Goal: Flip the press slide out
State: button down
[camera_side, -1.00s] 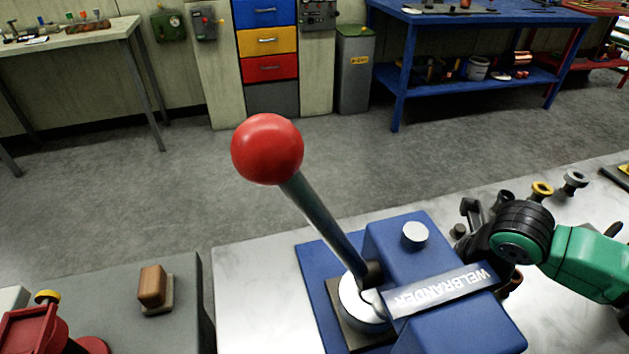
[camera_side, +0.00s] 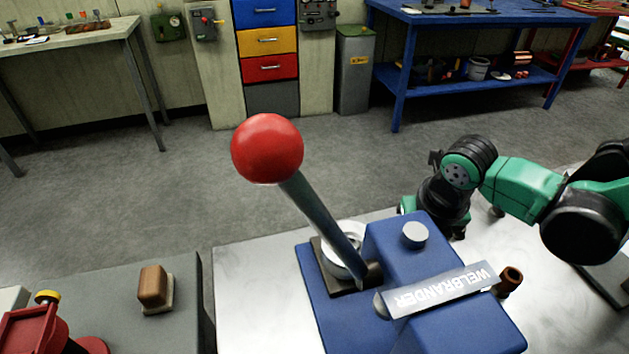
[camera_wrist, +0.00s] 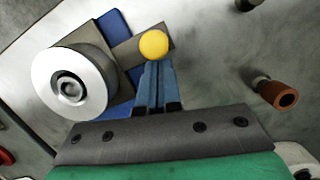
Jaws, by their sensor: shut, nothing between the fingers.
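The blue press (camera_side: 440,240) with the "WELBRANDER" label stands on the metal bench, its red-ball lever (camera_side: 268,148) tilted up. The press slide, a dark plate bearing a silver round cup (camera_side: 343,250), sits on the far left side of the press block, partly behind the lever shaft. In the wrist view the cup (camera_wrist: 70,88) shows at the left, with a dark bar running toward a yellow knob (camera_wrist: 153,45). My gripper (camera_wrist: 157,66) is shut and empty, its blue fingers right at the knob; contact is unclear. In the side view the fingers are mostly hidden behind the press.
A brown block (camera_side: 153,288) and a red device (camera_side: 40,325) are on the grey bench at left. The metal surface left of the press is clear.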

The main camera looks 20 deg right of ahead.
jog(key=v, duration=1.8)
jog(key=shift+s+r, duration=0.15)
jog(key=shift+r, duration=0.15)
jog(key=w+d+f+m+t, duration=0.1)
jog(key=d+f+m, duration=0.3)
jog(key=m, duration=1.2)
jog(key=w+d+f+m+t, duration=0.1)
jog(key=d+f+m+t, duration=0.2)
jog(key=d+m, duration=0.5)
jog(key=shift+d+f+m+y, duration=0.2)
jog(key=shift+f+m+y, duration=0.4)
jog(key=shift+m, duration=3.8)
jog(key=shift+f, duration=0.15)
